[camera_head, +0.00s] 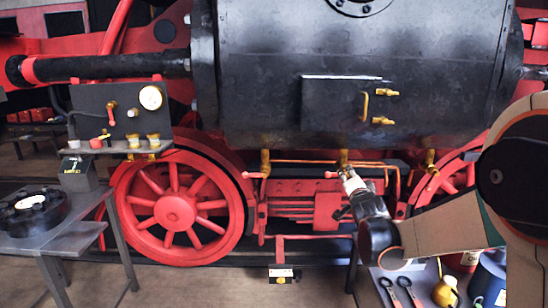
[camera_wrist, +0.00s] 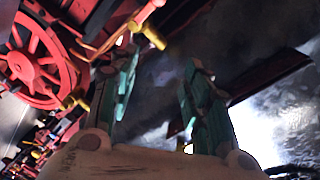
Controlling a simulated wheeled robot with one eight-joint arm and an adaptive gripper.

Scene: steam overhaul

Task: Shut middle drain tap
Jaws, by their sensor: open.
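Three brass drain taps hang in a row under the black cylinder in the head view. The middle drain tap (camera_head: 343,158) has a red lever (camera_head: 331,174) pointing left. The left drain tap (camera_head: 265,164) also has a red lever pointing left.
The black cylinder (camera_head: 260,110) is close above the gripper. Red wheels (camera_head: 175,208) and frame rods lie behind. A side table (camera_head: 60,235) stands left, and tools including wrenches (camera_head: 400,292) lie at bottom right. A gauge panel (camera_head: 122,118) is at left.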

